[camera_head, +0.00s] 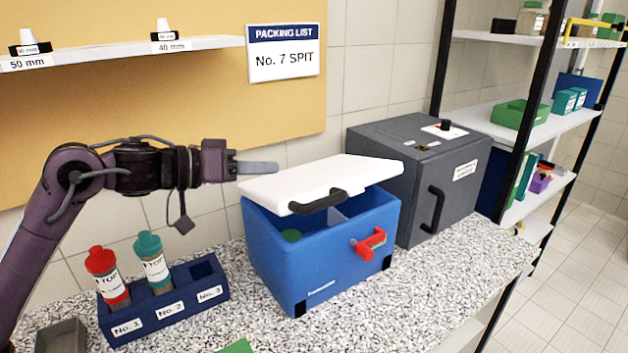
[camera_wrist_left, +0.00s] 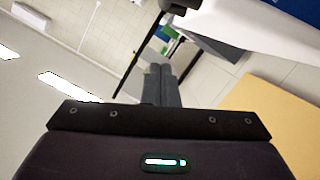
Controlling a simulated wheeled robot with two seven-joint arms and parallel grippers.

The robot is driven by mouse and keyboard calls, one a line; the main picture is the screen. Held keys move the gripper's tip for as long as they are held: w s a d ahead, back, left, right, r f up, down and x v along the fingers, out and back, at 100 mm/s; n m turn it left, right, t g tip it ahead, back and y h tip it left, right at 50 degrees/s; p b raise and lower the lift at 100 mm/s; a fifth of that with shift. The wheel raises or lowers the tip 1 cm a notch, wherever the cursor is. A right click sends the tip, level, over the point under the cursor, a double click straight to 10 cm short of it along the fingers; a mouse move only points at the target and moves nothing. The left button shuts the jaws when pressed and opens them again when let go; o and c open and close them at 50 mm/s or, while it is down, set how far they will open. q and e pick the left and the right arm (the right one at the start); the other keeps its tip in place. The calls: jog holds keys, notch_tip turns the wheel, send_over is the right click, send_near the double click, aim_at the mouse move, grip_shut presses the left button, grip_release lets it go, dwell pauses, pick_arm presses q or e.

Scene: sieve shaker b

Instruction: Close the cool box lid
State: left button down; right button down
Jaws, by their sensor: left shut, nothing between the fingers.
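The blue cool box (camera_head: 320,254) stands on the speckled counter in the head view. Its white lid (camera_head: 325,179) with a black handle (camera_head: 318,203) is partly open, tilted above the rim with a gap at the front. Something green shows inside through the gap. A red latch (camera_head: 369,243) sticks out from the front wall. My left gripper (camera_head: 277,168) is shut and empty, at the lid's back left edge; I cannot tell whether it touches. Its fingers also show in the left wrist view (camera_wrist_left: 161,84), with the white lid (camera_wrist_left: 250,28) at upper right. My right gripper is out of view.
A blue rack (camera_head: 172,322) holding a red-capped and a green-capped bottle stands left of the box. A dark grey cabinet (camera_head: 415,170) stands close on the right. A wall shelf (camera_head: 120,52) hangs above my left arm. Some counter is free in front.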

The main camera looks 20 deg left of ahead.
pick_arm(q)
jog(key=p+x, duration=0.3)
jog(key=x, duration=0.5)
jog(key=shift+w+r+p, duration=0.1)
jog(key=shift+w+p, duration=0.2)
jog(key=shift+p, duration=0.1)
jog(key=f, duration=0.1)
jog(key=s+d+f, duration=0.1)
jog(key=f, duration=0.2)
jog(key=shift+s+d+p, duration=0.15)
jog(key=shift+d+p, duration=0.15)
jog(key=shift+p, duration=0.1)
notch_tip(320, 180, down, 9)
jog(key=s+d+m+y+b, duration=0.1)
jog(key=d+m+b, duration=0.1)
jog(key=b, duration=0.3)
jog(key=shift+s+m+t+b, duration=0.3)
jog(key=shift+s+m+b, duration=0.1)
jog(key=shift+m, duration=0.1)
